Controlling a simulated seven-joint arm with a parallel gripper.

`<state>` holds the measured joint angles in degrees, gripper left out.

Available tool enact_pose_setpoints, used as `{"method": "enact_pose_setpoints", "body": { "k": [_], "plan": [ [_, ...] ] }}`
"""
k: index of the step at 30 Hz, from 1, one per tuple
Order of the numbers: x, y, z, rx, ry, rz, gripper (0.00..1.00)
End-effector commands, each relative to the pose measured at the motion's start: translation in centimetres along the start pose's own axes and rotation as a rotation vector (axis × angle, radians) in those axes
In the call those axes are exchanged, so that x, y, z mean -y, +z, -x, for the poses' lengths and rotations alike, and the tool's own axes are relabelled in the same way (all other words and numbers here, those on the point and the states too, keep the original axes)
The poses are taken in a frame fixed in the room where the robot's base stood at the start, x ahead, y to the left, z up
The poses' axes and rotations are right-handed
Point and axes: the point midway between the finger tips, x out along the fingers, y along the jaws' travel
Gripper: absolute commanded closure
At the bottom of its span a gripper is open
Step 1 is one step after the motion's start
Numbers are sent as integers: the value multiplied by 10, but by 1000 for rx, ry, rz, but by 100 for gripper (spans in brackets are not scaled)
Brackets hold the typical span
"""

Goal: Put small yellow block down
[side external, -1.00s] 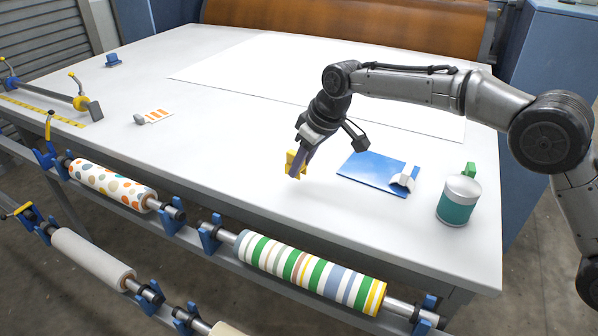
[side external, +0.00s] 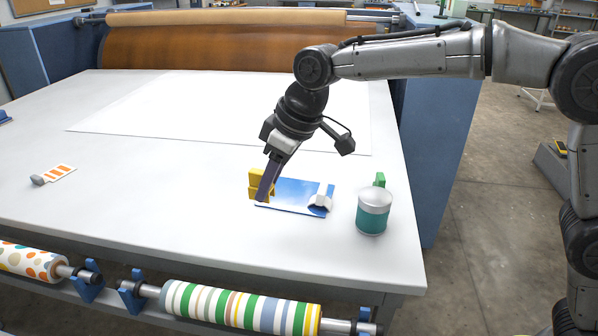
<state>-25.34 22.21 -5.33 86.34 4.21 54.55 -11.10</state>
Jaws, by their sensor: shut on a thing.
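The small yellow block (side external: 256,177) is held at the tip of my gripper (side external: 264,190), beside the left end of a blue sheet (side external: 292,192) on the white table (side external: 200,225). My gripper points down and is shut on the block. A dark finger covers part of it. From this view I cannot tell whether the block's underside touches the table.
A white and grey object (side external: 320,203) lies on the sheet's right end. An orange-striped card (side external: 61,174) lies at left. Patterned rollers (side external: 240,306) line the front edge. Open table lies left of my gripper.

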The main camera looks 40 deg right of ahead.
Motion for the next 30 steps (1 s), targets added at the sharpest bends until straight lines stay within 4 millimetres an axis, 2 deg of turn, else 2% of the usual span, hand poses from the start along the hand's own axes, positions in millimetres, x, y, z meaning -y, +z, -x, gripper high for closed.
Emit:
{"method": "enact_pose_setpoints", "body": {
  "k": [2,4,7,11,15,21,24,30],
  "plan": [
    [-2,4,-2,6,-3,8,100],
    [-14,8,-1,7,5,-9,100],
    [-42,17,2,9,23,-53,100],
    [-96,38,10,10,61,-147,100],
    [-157,69,24,11,109,-267,100],
    [-227,118,47,8,173,-430,100],
    [-250,138,56,6,198,-492,100],
    [-274,159,67,2,227,-554,100]
  ]
}}
